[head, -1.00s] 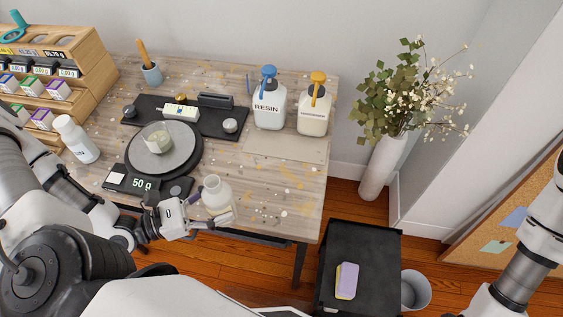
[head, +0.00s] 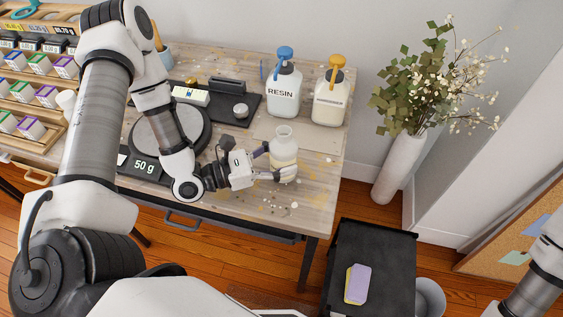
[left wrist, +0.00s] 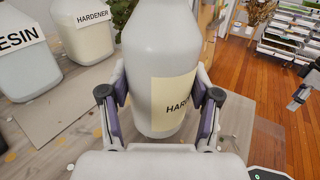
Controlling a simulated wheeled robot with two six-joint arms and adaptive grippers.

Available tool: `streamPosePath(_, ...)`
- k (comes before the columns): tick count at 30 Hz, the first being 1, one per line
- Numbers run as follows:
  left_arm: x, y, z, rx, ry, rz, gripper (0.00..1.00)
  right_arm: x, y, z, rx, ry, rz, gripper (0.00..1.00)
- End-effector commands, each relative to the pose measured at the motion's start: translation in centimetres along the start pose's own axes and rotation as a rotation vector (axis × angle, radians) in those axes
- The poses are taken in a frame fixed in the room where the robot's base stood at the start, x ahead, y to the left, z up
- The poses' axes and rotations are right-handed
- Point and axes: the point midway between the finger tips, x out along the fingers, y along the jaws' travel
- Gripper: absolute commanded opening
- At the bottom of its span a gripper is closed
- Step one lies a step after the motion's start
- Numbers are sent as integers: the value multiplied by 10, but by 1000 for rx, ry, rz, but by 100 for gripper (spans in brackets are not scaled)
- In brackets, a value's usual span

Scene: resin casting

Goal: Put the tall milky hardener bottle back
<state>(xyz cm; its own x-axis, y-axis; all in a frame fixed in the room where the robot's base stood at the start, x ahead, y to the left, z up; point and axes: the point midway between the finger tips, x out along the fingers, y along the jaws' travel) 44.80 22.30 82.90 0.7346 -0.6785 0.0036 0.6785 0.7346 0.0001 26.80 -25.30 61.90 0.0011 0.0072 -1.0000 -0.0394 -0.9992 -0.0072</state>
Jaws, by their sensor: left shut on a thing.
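The tall milky hardener bottle (head: 284,151) is upright and uncapped, near the right part of the workbench. My left gripper (head: 275,164) is shut on its lower body. In the left wrist view the same bottle (left wrist: 160,60) fills the middle, its cream label partly readable as "HAR". The two fingers (left wrist: 160,112) press on it from both sides. I cannot tell whether its base touches the bench. My right gripper is outside the head view; only part of its arm shows at the right edge.
Behind stand a blue-pump RESIN bottle (head: 284,90) and a yellow-pump hardener bottle (head: 329,100). A beige mat (head: 318,139) lies in front of them. A scale reading 50 g (head: 143,165) is left, partly behind my arm. A black cart (head: 388,255) stands right of the workbench (head: 312,190).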

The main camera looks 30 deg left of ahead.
Motion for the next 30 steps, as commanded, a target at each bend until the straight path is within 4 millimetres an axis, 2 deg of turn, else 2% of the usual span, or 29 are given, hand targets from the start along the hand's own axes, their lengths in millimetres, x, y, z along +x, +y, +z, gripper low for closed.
streamPosePath(1,0,-1,-10,-1,3,-2,15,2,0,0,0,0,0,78)
streamPosePath(3,0,0,-15,0,1,-1,15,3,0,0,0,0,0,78)
streamPosePath(13,0,0,-19,0,-1,0,15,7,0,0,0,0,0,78)
streamPosePath(14,0,0,-18,0,0,0,69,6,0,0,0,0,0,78)
streamPosePath(15,0,0,-17,0,0,0,83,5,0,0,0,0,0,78)
streamPosePath(16,0,0,-17,0,0,0,87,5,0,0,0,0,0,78)
streamPosePath(27,0,0,-12,0,0,0,87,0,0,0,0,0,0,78)
streamPosePath(30,-9,2,-14,-2,0,6,87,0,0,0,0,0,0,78)
